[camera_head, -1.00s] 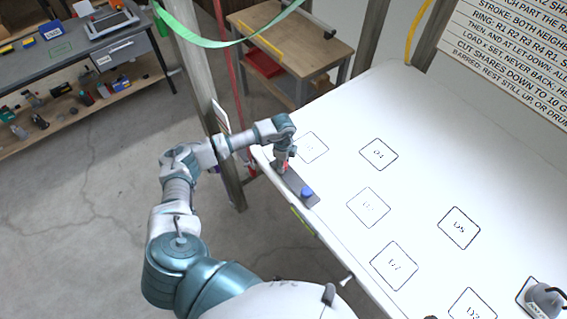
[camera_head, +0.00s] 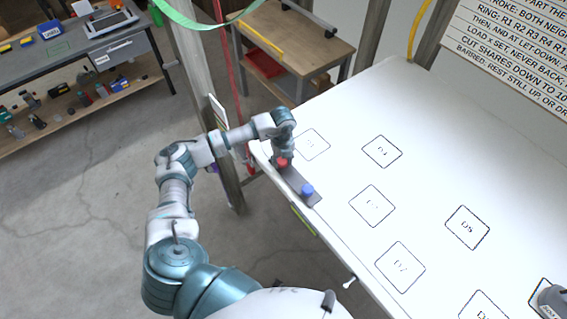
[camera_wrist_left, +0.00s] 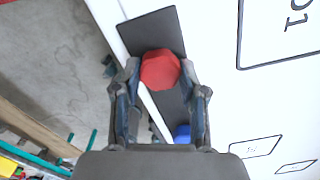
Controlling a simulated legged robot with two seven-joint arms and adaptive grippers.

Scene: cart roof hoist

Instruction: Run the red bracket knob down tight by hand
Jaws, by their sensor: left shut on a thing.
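The red bracket knob (camera_wrist_left: 160,69) sits on a dark grey bracket plate (camera_wrist_left: 148,32) at the edge of the white panel. In the head view the red knob (camera_head: 282,162) shows just under my left gripper (camera_head: 284,156). In the left wrist view my left gripper (camera_wrist_left: 163,82) has its two fingers on either side of the knob, shut on it. A blue knob (camera_head: 307,191) stands on the same plate, nearer the front; its top edge also shows in the left wrist view (camera_wrist_left: 182,133). My right gripper is not clearly in view.
The white panel (camera_head: 330,115) has several outlined, labelled squares. A grey device (camera_head: 552,301) stands at its lower right. A post (camera_head: 222,150) and a red strap (camera_head: 238,90) rise beside the bracket. A wooden table (camera_head: 290,40) and a workbench (camera_head: 75,60) stand behind.

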